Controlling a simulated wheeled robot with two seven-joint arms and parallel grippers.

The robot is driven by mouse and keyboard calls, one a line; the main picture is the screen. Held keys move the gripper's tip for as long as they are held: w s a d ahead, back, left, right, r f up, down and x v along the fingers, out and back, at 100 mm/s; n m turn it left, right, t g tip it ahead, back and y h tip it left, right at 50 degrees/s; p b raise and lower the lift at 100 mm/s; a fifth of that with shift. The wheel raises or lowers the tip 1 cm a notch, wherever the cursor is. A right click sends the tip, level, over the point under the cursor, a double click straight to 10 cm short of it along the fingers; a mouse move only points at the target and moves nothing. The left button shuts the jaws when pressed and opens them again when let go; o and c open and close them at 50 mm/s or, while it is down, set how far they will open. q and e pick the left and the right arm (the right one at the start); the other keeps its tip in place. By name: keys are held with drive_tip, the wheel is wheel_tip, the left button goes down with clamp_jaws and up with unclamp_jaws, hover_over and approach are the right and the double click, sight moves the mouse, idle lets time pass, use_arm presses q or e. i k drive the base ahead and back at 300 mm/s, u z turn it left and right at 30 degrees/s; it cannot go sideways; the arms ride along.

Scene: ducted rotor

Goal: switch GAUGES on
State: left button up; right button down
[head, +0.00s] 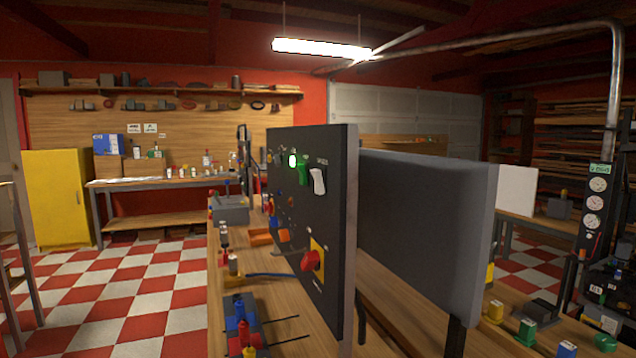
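A black switch panel (335,230) stands upright on a wooden bench, seen at a steep angle. Near its top are a lit green-white lamp (292,160), a green switch (303,173) and a white switch (319,181). Lower down, a red rotary handle (311,260) sits on a yellow plate. The panel's labels are too small and slanted to read, so I cannot tell which switch is GAUGES. Neither of my grippers is in view.
A grey panel (425,225) stands behind the black one. The wooden bench (290,335) holds a blue and red fitting (238,322) with rods and several small parts. Round dials (594,203) are on a black post at right. The checkered floor (110,300) at left is clear.

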sight(319, 189)
drive_tip(key=k, duration=1.25)
drive_tip(key=u, duration=0.85)
drive_tip(key=i, duration=1.6)
drive_tip(key=z, duration=0.9)
